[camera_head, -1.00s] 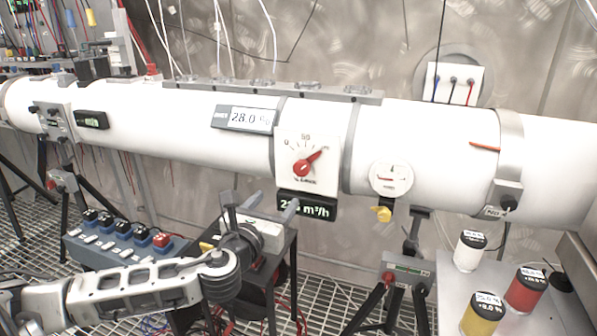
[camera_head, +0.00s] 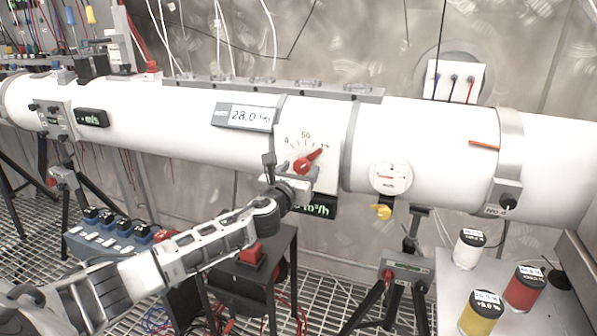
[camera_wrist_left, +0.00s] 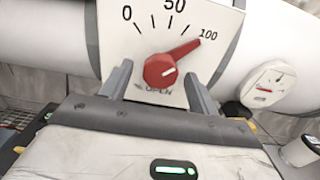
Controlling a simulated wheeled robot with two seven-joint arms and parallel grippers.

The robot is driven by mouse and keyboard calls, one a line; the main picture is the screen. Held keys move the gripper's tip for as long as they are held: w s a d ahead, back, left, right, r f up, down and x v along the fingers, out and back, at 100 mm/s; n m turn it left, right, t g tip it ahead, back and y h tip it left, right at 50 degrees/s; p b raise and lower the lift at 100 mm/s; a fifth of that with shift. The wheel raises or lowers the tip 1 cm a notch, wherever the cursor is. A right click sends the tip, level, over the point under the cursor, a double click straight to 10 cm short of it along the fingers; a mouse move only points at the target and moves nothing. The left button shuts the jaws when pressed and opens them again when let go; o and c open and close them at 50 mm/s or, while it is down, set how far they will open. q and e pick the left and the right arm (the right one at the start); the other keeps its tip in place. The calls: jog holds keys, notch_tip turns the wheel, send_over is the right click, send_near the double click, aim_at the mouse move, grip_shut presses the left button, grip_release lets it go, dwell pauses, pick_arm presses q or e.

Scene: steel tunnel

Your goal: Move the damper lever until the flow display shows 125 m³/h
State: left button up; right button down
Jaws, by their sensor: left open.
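The damper lever (camera_head: 307,161) is a red pointer with a round hub on a white scale plate (camera_head: 325,179) marked 0, 50 and 100. In the left wrist view the lever (camera_wrist_left: 168,67) points up and right, close to 100. My left gripper (camera_head: 294,168) is open in front of the plate. In its wrist view the two fingers of the gripper (camera_wrist_left: 158,85) stand left and right of the red hub, with gaps visible. The flow display (camera_head: 322,208) below the plate shows only "m³/h"; my gripper hides its digits.
A second display (camera_head: 243,116) on the white pipe (camera_head: 180,125) reads 28.0. A round gauge (camera_head: 390,177) with a yellow knob (camera_head: 381,211) is right of the plate. A black stand (camera_head: 283,250) is below. Several jars, including a red one (camera_head: 525,288), stand lower right.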

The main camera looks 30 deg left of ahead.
pick_arm(q)
jog(key=c, duration=1)
jog(key=shift+o, duration=0.2)
jog(key=n, duration=0.4)
jog(key=shift+n, duration=0.3)
jog(key=shift+r+n, duration=0.1)
jog(key=shift+n, duration=2.5)
